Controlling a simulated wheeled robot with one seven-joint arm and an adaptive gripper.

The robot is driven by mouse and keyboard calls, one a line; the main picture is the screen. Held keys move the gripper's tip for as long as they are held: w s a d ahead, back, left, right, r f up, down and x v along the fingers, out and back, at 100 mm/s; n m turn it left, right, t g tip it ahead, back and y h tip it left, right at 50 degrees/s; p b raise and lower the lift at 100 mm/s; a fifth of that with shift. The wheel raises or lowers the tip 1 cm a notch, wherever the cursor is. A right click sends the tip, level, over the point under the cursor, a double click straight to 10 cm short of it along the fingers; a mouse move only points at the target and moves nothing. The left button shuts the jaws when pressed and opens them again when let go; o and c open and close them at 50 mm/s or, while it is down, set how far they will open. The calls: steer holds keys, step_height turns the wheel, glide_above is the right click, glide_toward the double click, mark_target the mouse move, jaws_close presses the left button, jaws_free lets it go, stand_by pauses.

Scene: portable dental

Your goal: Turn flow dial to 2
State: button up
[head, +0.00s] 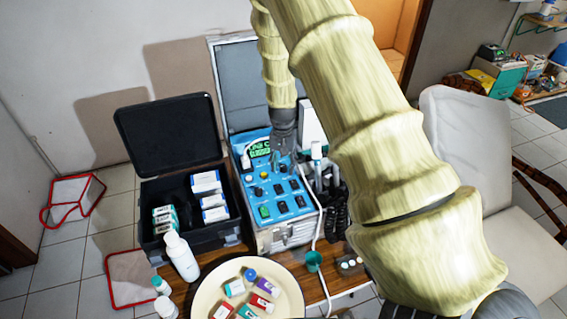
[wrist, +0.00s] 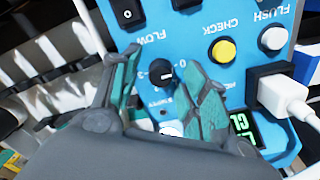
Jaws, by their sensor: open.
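The flow dial (wrist: 162,72) is a small round black knob on a blue panel (wrist: 205,18), below the word FLOW in the wrist view. A pale mark shows on its face, but I cannot read its setting. My gripper (wrist: 160,84) is open, with one green-padded finger on each side of the dial. I cannot tell whether either finger touches it. In the head view my gripper (head: 284,155) is over the upper part of the panel (head: 285,178), and I cannot make out the dial there.
A black case (head: 187,240) stands left of the unit.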

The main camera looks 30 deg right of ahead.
jaws_close()
